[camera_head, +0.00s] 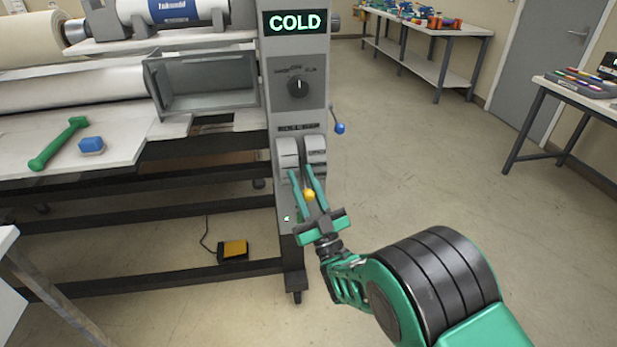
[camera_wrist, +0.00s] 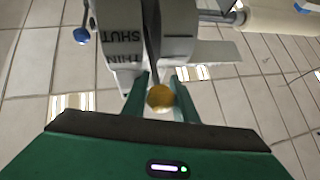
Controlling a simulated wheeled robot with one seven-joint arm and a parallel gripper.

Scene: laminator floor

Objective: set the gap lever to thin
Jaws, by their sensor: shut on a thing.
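The gap lever ends in a yellow ball knob (camera_head: 309,195), low on the front of the laminator's grey control column (camera_head: 297,85). The lever's shaft runs into a slot between two grey rounded cheeks (camera_head: 314,147). My gripper (camera_head: 302,172) is shut on the lever, with a green finger on each side of the knob. The wrist view shows the knob (camera_wrist: 160,98) between the fingers. There, the left cheek (camera_wrist: 122,45) reads THIN and SHUT; other markings are too unclear to read. The lever's exact setting against the markings cannot be told.
A lever with a blue knob (camera_head: 340,128) sticks out from the column's right side. Above are a black dial (camera_head: 298,86) and a display (camera_head: 295,22) reading COLD. A yellow foot pedal (camera_head: 234,249) lies on the floor.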

